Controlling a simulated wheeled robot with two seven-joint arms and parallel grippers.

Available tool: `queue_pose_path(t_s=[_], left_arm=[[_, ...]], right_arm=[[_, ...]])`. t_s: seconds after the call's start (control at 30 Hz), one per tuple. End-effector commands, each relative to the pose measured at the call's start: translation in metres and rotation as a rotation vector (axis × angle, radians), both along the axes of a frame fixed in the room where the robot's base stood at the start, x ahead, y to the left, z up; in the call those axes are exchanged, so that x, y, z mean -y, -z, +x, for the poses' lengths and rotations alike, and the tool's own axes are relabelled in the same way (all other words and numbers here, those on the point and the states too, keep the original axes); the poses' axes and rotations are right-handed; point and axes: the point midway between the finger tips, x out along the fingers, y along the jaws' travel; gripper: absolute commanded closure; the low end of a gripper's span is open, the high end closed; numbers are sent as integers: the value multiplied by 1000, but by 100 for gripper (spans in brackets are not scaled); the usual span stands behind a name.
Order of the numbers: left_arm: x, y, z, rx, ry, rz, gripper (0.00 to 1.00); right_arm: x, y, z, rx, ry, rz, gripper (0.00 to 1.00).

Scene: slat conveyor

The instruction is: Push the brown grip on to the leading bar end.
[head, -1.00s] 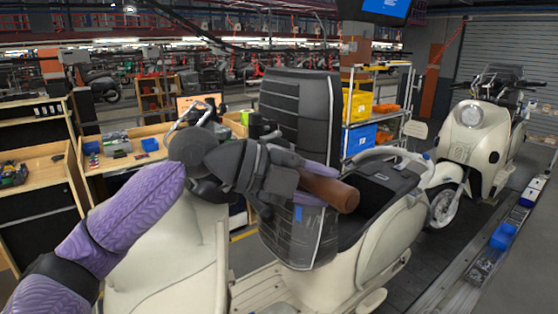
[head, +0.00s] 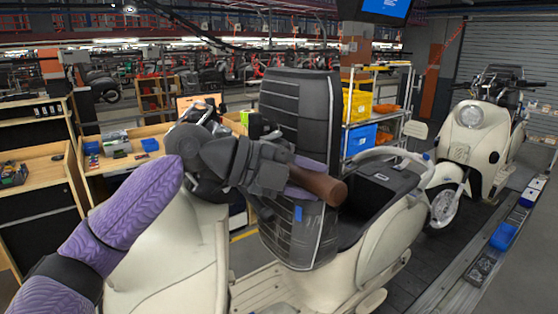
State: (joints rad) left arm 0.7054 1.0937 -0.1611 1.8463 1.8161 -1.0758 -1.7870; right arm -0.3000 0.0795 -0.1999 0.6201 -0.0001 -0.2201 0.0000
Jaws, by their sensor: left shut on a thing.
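The brown grip (head: 322,185) is a short brown cylinder, tilted with its free end toward the lower right. My left gripper (head: 284,175) is shut on it and holds it in the air in front of the black ribbed seat-like panel. Part of the grip is hidden by the fingers. The near cream scooter (head: 160,245) stands below and behind my left arm. A dark handlebar part with chrome shows just behind my wrist. I cannot make out the leading bar end; my gripper and wrist cover that area. My right gripper is not in view.
A tall black ribbed panel (head: 300,115) stands right behind the gripper. A second cream scooter (head: 468,135) stands at the right by a rail with blue parts. A shelf with yellow and blue bins (head: 360,137) is behind. Wooden benches (head: 125,158) stand at the left.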

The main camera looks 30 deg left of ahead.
Motion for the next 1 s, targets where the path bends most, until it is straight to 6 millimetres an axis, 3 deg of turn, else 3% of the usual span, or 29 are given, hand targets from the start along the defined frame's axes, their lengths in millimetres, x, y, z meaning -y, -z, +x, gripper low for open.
queue_pose_path(t_s=[0.6, 1.0], left_arm=[[-19, 1, 8, -1, -1, -1, 100], [-20, 1, 9, -1, 0, -1, 100]], right_arm=[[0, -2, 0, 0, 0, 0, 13], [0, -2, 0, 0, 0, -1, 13]])
